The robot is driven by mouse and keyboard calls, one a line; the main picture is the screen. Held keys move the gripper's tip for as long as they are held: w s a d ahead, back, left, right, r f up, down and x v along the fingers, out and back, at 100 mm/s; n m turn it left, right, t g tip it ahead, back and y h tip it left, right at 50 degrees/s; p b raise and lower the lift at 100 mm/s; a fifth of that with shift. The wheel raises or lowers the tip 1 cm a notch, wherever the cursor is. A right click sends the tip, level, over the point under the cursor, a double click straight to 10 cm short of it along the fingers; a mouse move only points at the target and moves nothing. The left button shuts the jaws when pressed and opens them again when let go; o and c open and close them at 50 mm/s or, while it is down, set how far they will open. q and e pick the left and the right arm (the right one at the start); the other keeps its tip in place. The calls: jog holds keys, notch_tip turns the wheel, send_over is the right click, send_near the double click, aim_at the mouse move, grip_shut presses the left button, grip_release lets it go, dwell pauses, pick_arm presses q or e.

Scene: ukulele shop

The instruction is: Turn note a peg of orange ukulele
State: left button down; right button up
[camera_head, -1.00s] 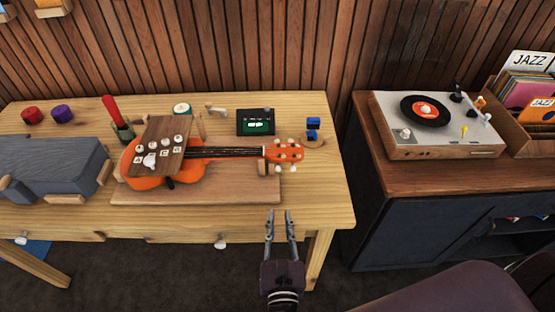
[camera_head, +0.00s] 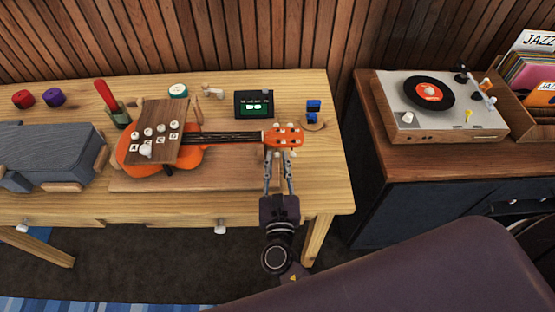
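The orange ukulele (camera_head: 190,158) lies on a wooden board on the workbench, its neck pointing right. Its orange headstock (camera_head: 284,137) has several pale pegs along its far and near edges. A small brown panel (camera_head: 157,132) with white knobs and letter labels covers part of the ukulele's body. My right gripper (camera_head: 279,158) is at the near edge of the headstock, with its two fingers apart around or just below the near-side pegs. I cannot tell whether it touches a peg. My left gripper is not in view.
A tuner with a lit green screen (camera_head: 253,104) stands behind the neck. A blue object (camera_head: 313,108) sits right of the headstock. A grey case (camera_head: 45,155) is at the left. A turntable (camera_head: 440,106) is on the cabinet at right. The bench front right is clear.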

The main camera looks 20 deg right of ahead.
jog(key=c, duration=0.5)
grip_shut()
jog(key=shift+f+m+b, duration=0.2)
jog(key=shift+m+b, duration=1.4)
jog(key=shift+m, duration=0.2)
jog(key=m+b, duration=0.2)
jog(key=m, duration=0.1)
jog(key=shift+b, duration=0.3)
pick_arm(q)
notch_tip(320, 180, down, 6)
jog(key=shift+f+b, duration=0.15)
jog(key=shift+b, duration=0.15)
pick_arm(e)
jog(key=shift+r+m, duration=0.15)
jog(key=shift+m, duration=0.45)
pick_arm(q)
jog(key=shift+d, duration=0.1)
pick_arm(e)
jog(key=o, duration=0.5)
grip_release()
